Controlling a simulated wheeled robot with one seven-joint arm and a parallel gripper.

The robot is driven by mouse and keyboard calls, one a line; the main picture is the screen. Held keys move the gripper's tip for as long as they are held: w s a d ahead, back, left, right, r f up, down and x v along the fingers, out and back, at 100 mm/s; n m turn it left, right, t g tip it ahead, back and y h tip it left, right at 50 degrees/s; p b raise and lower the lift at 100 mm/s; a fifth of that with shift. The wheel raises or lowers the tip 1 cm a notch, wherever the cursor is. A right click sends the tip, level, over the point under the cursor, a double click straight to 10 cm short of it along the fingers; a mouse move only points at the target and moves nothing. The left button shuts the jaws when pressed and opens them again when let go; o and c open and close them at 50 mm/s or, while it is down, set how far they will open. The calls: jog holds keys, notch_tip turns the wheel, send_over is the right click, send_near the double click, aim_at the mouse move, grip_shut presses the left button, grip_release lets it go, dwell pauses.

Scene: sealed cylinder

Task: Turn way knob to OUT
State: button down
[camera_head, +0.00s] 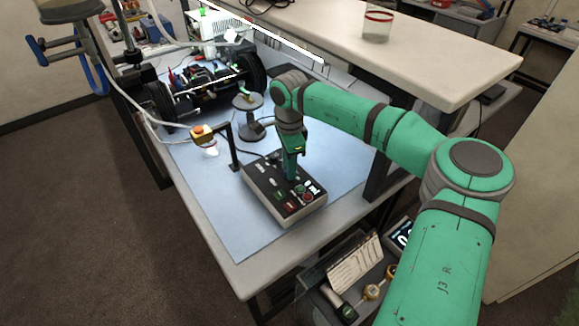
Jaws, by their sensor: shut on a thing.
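A dark control box (262,190) with light sides sits on the blue mat near the front of the bench. Its top carries small labels, a green button, a red button and a round control at the right. My gripper (290,176) points down onto the top of the box from above. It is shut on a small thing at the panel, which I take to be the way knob. The fingers hide the knob, so its pointer and the OUT mark cannot be read.
A round-topped dark pedestal (249,103) and a wheeled machine (200,82) are behind. A raised shelf (440,65) holds a glass jar (377,27). The mat's front left (235,225) is clear.

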jog(key=shift+w+a+r+n, duration=0.1)
jog(key=shift+n, duration=0.9)
jog(key=c, duration=1.5)
grip_release()
jog(key=shift+c, duration=0.2)
notch_tip(320, 180, up, 11)
